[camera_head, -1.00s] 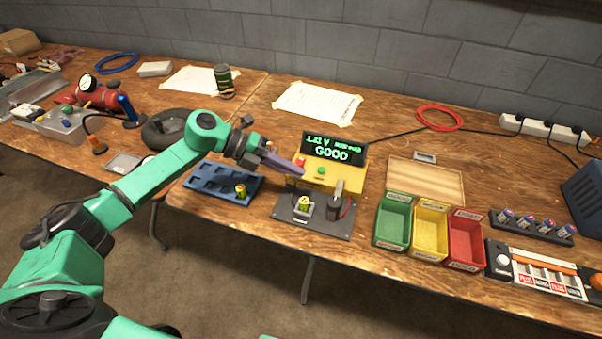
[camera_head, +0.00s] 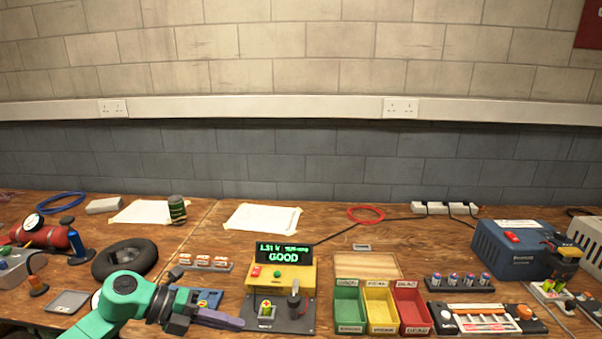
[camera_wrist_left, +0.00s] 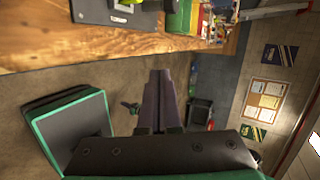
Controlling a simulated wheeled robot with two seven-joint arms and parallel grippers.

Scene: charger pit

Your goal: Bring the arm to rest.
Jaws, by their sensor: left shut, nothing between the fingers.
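My left gripper (camera_head: 240,323) comes in from the lower left, its dark purple fingers pointing right towards the front left of the tester. It is shut and empty. The same shut fingers show in the left wrist view (camera_wrist_left: 160,80), pointing out over the floor below the table edge. The yellow tester (camera_head: 295,275) stands on the table with a lit display reading GOOD. A battery (camera_head: 267,308) sits in the cradle on its dark base. A blue tray (camera_head: 213,297) is partly hidden behind my left arm. My right gripper is not in view.
Green (camera_head: 348,308), yellow (camera_head: 380,308) and red (camera_head: 411,308) bins stand right of the tester. A rack of batteries (camera_head: 460,282) and a blue box (camera_head: 512,248) are farther right. A black tyre (camera_head: 124,258) lies left. Open floor (camera_wrist_left: 75,80) shows beyond the table edge.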

